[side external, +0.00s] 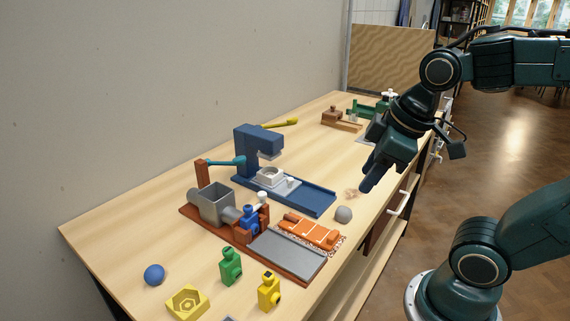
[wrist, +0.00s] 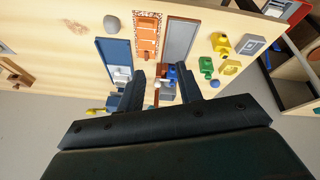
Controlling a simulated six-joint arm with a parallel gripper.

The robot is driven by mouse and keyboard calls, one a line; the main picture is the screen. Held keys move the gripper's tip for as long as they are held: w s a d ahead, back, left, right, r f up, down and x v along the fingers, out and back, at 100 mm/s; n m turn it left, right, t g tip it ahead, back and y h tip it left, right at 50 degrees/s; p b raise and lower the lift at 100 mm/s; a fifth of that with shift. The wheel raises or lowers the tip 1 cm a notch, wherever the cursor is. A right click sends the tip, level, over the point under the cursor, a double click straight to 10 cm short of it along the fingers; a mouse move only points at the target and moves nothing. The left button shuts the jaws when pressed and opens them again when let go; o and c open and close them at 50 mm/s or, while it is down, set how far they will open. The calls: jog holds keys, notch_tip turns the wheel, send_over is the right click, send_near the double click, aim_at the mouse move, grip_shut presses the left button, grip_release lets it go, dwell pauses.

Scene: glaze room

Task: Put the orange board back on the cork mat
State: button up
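The orange board (side external: 308,232) lies flat near the table's front edge, beside a grey plate. A speckled cork mat (side external: 337,244) shows at its edges, so the board lies over the mat. In the wrist view the orange board (wrist: 147,37) is at the top middle, with the speckled mat (wrist: 148,14) showing along its end. My gripper (side external: 368,182) is above the table, beyond and to the right of the board, apart from it. In the wrist view my gripper (wrist: 162,88) has its two fingers spread, with nothing held between them.
A grey ball-like lump (side external: 343,214) sits close to the board. A blue machine (side external: 262,155) and a brown-based grey hopper (side external: 214,205) stand behind. Green (side external: 231,267) and yellow (side external: 268,291) figures and a blue ball (side external: 154,274) are at the near left. Bare wood lies at the left.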

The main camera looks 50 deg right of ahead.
jog(key=m, duration=0.1)
jog(key=s+m, duration=0.1)
jog(key=s+r+m+t, duration=0.1)
jog(key=shift+s+a+m, duration=0.2)
jog(key=shift+a+m, duration=0.15)
jog(key=shift+m, duration=0.05)
dwell(1.1)
